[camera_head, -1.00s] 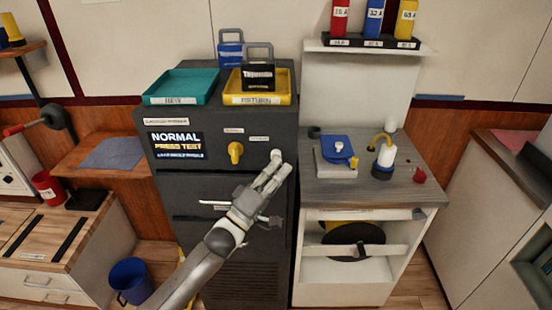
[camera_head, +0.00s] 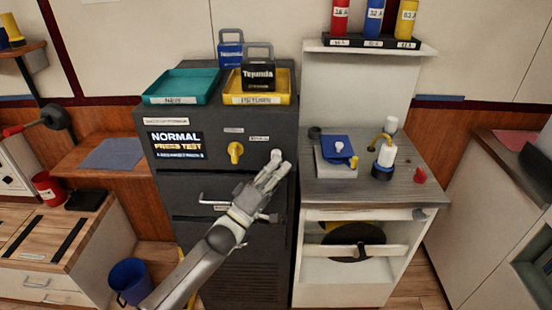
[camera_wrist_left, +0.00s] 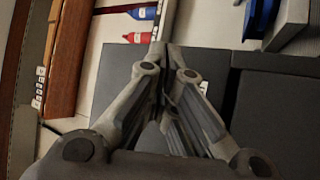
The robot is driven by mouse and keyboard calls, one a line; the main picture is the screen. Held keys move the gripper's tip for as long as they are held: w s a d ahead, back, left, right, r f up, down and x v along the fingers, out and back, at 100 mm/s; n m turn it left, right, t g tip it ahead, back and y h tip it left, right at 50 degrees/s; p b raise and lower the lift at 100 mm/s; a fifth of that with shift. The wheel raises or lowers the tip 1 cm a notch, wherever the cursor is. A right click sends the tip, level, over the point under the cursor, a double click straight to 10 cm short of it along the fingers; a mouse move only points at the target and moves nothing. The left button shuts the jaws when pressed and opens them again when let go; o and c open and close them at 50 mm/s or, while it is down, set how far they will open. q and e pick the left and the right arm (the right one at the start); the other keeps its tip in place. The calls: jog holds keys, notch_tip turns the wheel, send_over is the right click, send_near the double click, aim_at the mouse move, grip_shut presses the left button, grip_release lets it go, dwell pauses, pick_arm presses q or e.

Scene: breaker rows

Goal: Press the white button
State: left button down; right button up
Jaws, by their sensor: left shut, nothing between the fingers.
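The white button (camera_head: 276,154) is on the front of the dark grey cabinet (camera_head: 222,258), to the right of a yellow knob (camera_head: 235,152). My left gripper (camera_head: 274,170) is shut and empty, with its fingertips at the lower side of the button. I cannot tell whether they touch it, and they cover part of it. In the left wrist view the shut fingers (camera_wrist_left: 163,72) reach toward the top, and the button cannot be made out there. My right gripper is not in view.
A display (camera_head: 177,145) on the cabinet reads "NORMAL PRESS TEST". Teal (camera_head: 160,98) and yellow (camera_head: 240,99) trays stand on top. A door handle (camera_head: 213,202) sticks out below.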

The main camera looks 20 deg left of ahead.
pick_arm(q)
jog(key=shift+w+a+r, duration=0.1)
jog(key=shift+w+a, duration=0.1)
jog(key=shift+w, duration=0.3)
dwell(0.3)
jog(key=shift+s, duration=0.15)
jog(key=shift+s+d+p, duration=0.2)
jog(key=shift+s+p, duration=0.1)
jog(key=shift+s, duration=0.25)
jog(key=shift+s+d+p, duration=0.15)
jog(key=shift+s+p, duration=0.15)
jog(key=shift+s, duration=0.25)
jog(key=s+p, duration=0.1)
jog(key=s, duration=0.1)
jog(key=s+d+p, duration=0.1)
jog(key=s, duration=0.1)
jog(key=shift+s+d+p, duration=0.2)
jog(key=shift+s+p, duration=0.15)
jog(key=shift+s, duration=0.05)
dwell(0.5)
